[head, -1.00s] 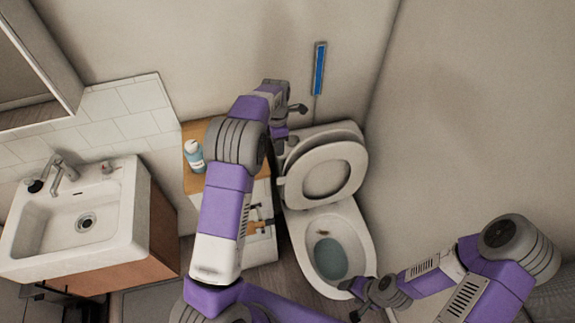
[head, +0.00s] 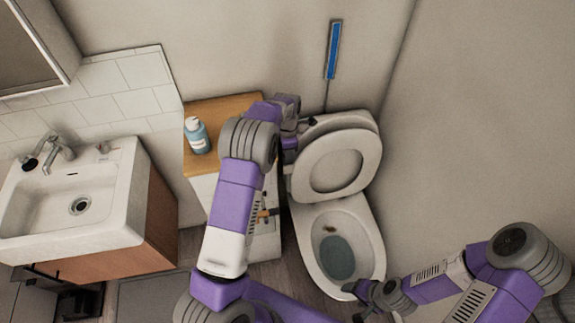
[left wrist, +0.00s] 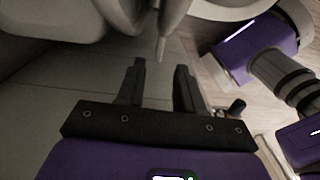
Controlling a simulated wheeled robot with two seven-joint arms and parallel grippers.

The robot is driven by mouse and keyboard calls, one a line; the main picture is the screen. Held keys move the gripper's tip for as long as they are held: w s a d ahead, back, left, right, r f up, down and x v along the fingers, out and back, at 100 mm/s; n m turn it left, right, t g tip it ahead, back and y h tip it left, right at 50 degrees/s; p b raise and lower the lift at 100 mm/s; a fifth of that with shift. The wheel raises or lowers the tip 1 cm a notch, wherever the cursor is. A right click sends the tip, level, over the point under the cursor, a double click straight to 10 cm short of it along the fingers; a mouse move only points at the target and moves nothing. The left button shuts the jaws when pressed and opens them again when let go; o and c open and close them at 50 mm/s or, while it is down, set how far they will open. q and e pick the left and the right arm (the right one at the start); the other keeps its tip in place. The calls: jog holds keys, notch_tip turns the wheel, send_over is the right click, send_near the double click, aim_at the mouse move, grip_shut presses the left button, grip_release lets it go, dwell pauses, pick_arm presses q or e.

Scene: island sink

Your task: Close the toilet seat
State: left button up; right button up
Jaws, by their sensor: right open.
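The toilet seat (head: 300,182) is raised and leans back with the lid (head: 337,170) behind its opening. The toilet bowl (head: 375,245) below is uncovered, with water showing. My left gripper (head: 298,133) is beside the upper left edge of the raised seat, partly hidden by its own arm. In the left wrist view my left gripper (left wrist: 158,85) has its two fingers apart with nothing between them. A pale edge of the toilet shows just beyond the fingertips; contact cannot be told. My right gripper (head: 368,300) is open near the front rim of the bowl.
A wooden-topped cabinet (head: 230,105) with a bottle (head: 197,136) stands left of the toilet, behind my left arm. A sink (head: 105,220) is further left. A blue wall-mounted item (head: 333,50) hangs above the toilet. A wall is close on the right.

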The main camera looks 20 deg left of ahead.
pick_arm(q)
notch_tip(320, 180, down, 6)
jog(key=shift+r+b, duration=0.15)
jog(key=shift+b, duration=0.3)
grip_shut()
dwell(1.2)
